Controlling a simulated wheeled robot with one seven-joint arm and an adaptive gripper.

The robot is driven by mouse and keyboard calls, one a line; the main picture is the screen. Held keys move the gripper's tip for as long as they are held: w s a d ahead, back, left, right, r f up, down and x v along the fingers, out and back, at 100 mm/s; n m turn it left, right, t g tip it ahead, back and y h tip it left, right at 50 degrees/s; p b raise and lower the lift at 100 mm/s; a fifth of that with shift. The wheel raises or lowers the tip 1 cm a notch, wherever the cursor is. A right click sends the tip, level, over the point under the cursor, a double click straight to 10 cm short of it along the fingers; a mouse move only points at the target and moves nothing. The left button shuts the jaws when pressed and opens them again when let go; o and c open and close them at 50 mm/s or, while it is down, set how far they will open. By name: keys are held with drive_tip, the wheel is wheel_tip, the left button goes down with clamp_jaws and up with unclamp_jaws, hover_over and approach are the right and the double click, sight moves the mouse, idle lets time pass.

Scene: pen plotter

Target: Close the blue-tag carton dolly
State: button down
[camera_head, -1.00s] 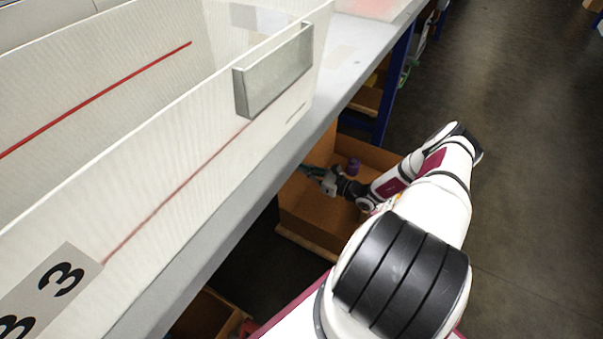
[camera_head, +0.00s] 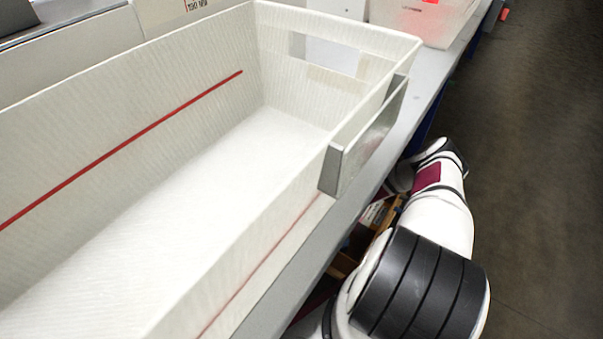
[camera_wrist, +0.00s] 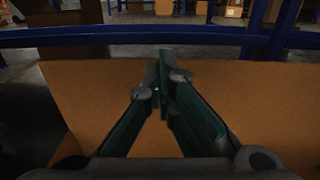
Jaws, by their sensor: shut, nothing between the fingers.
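My gripper (camera_wrist: 163,60) is shut and empty in the wrist view, its two dark green fingers meeting at the tips. A brown cardboard carton (camera_wrist: 255,100) fills the lower part of that view, with its panels around and below the fingers. I cannot tell whether the fingers touch it. In the head view the gripper is hidden below the shelf edge, and only small brown parts show beside my arm. No blue tag shows, so I cannot tell whether this carton is the blue-tag one.
A long white bin (camera_head: 160,230) with a grey label holder (camera_head: 365,140) stands on the grey shelf (camera_head: 425,95) in the head view. A blue rail (camera_wrist: 130,36) runs behind the carton in the wrist view. Dark open floor (camera_head: 540,150) lies to the right.

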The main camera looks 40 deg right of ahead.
drive_tip(key=b+x, duration=0.2)
drive_tip(key=x, duration=0.9)
drive_tip(key=shift+w, duration=0.2)
drive_tip(key=shift+a+r, duration=0.1)
drive_tip(key=p+v, duration=0.3)
drive_tip(key=v, duration=1.1)
drive_tip(key=shift+s+p, duration=0.25)
drive_tip(key=shift+p, duration=0.15)
